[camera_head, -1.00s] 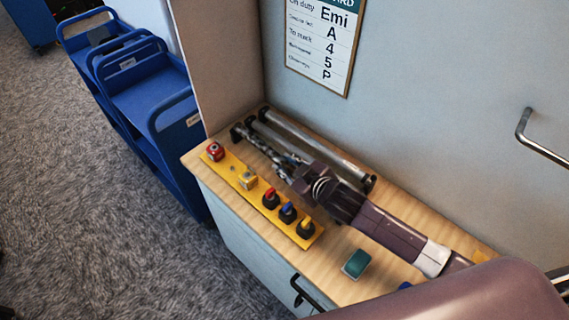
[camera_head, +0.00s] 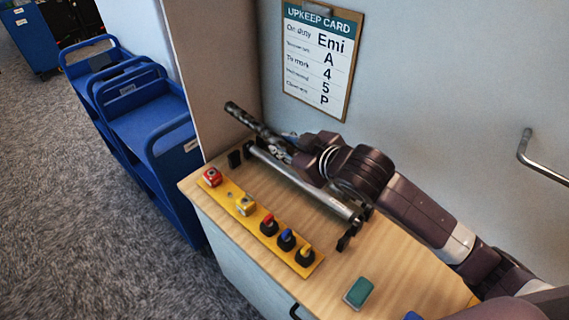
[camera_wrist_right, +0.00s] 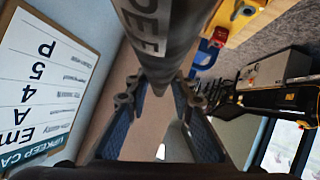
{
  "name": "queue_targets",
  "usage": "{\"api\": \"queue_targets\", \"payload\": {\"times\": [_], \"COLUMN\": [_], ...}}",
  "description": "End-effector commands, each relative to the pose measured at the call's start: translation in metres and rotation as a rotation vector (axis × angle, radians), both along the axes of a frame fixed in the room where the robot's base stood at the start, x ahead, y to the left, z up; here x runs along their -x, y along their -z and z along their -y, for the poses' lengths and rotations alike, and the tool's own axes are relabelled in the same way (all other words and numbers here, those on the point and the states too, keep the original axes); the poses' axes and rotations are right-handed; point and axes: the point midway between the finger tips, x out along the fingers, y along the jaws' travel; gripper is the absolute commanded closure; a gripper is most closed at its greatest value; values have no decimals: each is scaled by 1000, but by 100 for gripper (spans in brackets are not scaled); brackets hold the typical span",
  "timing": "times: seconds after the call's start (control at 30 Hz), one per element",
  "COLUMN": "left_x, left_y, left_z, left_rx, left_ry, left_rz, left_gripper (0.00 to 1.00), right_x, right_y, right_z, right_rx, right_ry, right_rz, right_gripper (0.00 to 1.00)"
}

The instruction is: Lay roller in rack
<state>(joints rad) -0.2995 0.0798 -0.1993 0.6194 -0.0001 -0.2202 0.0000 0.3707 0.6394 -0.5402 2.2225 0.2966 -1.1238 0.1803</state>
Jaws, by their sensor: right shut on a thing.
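My right gripper (camera_head: 285,152) is shut on a dark roller (camera_head: 247,119) and holds it above the wooden counter, its free end pointing to the upper left. A silver roller (camera_head: 318,194) lies lengthwise below the gripper. Black rack supports stand at the far left (camera_head: 235,158) and near right (camera_head: 346,238). My left gripper is not in view.
A yellow strip (camera_head: 234,202) with several coloured knobs lies along the counter's front. A green block (camera_head: 358,292) sits on the counter (camera_head: 325,280) to the right. A partition (camera_head: 213,75) rises at the left, and an upkeep card (camera_head: 318,57) hangs on the back wall.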

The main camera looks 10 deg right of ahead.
Motion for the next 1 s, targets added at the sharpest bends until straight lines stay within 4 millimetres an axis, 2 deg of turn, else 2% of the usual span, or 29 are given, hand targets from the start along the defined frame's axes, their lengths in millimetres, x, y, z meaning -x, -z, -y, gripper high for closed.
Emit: {"api": "queue_targets", "payload": {"times": [0.03,0.2,0.37,1.0], "left_x": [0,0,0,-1], "left_y": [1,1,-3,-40], "left_z": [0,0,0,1], "left_rx": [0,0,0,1], "left_ry": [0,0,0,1], "left_rz": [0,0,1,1], "left_gripper": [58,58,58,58], "right_x": [-1,-1,0,0], "right_y": [-11,-27,-37,-69], "right_z": [0,0,-1,0], "right_rx": [-2,-2,-2,-2], "right_ry": [-1,-1,-2,0], "right_rz": [9,7,6,4], "right_gripper": [100,100,100,100]}}
